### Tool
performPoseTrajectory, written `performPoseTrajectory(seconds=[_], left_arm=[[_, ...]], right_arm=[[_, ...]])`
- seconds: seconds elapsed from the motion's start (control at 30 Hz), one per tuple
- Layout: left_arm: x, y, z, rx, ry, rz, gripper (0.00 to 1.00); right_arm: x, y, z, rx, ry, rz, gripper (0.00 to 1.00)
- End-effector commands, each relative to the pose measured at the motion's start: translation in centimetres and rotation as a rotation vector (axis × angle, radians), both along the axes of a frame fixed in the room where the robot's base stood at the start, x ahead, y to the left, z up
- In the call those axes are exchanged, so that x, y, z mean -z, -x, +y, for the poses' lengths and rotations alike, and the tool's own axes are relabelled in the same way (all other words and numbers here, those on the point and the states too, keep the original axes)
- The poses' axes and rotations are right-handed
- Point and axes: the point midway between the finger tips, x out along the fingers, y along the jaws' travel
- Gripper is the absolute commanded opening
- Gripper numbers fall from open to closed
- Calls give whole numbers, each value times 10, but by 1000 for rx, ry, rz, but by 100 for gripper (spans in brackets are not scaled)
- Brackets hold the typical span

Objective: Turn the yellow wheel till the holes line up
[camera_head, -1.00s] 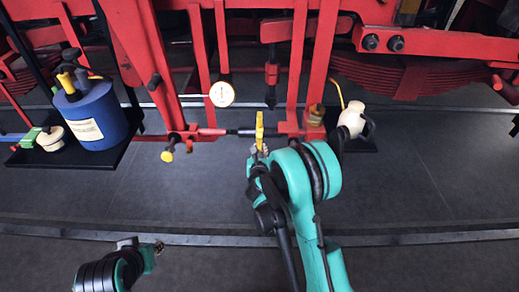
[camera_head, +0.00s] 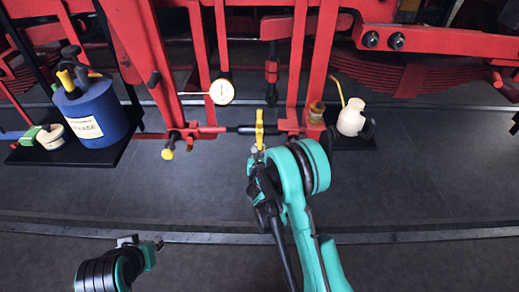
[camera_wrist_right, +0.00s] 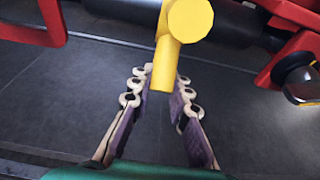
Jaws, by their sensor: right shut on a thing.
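The yellow wheel (camera_head: 259,128) shows nearly edge-on as a narrow upright yellow piece on the dark horizontal rod (camera_head: 242,129). In the right wrist view a yellow bar with a round end (camera_wrist_right: 166,62) comes down between the fingers. My right gripper (camera_head: 257,152) is at its lower end; in the wrist view its fingers (camera_wrist_right: 161,88) are on both sides of the bar, shut on it. My left gripper (camera_head: 154,246) is low at left, away from the wheel; its finger opening is too small to tell. I cannot make out the holes.
A yellow-headed pin (camera_head: 168,153) sits at the red bracket left of the wheel. A dial gauge (camera_head: 222,92) is above. A blue can (camera_head: 98,115) stands on a black shelf at left, a cream oil can (camera_head: 351,118) at right. The floor in front is clear.

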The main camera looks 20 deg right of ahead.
Motion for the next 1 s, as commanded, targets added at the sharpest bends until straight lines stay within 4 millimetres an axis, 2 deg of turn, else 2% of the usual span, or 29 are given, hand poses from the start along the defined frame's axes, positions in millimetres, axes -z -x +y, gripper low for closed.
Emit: performPoseTrajectory(seconds=[0.1, 0.13, 0.2, 0.23, 0.53, 0.63, 0.8, 0.9, 1.0], left_arm=[[0, 0, 0, 0, 0, 0, 28], [0, 0, 0, 0, 0, 0, 28], [0, 0, 0, 0, 0, 0, 28], [0, 0, 0, 0, 0, 0, 28], [-2, 0, 0, 0, 0, 0, 28], [-10, 0, 0, 0, 0, 0, 28], [-25, 0, 0, 0, 0, 0, 28], [-29, 0, 0, 0, 0, 0, 28], [-29, 0, 0, 0, 0, 0, 28]], right_arm=[[0, 0, 0, 1, -1, 1, 0], [0, 0, 0, 1, -1, 1, 18], [0, 0, 0, 1, 0, 1, 37], [0, 0, 0, 1, 0, 1, 41], [-5, 3, 1, 0, 0, 0, 41], [-29, 19, 8, -2, -1, 1, 41], [-76, 59, 19, -2, 0, 1, 41], [-89, 72, 21, -1, -1, 1, 41], [-90, 72, 21, 1, -1, 1, 41]])
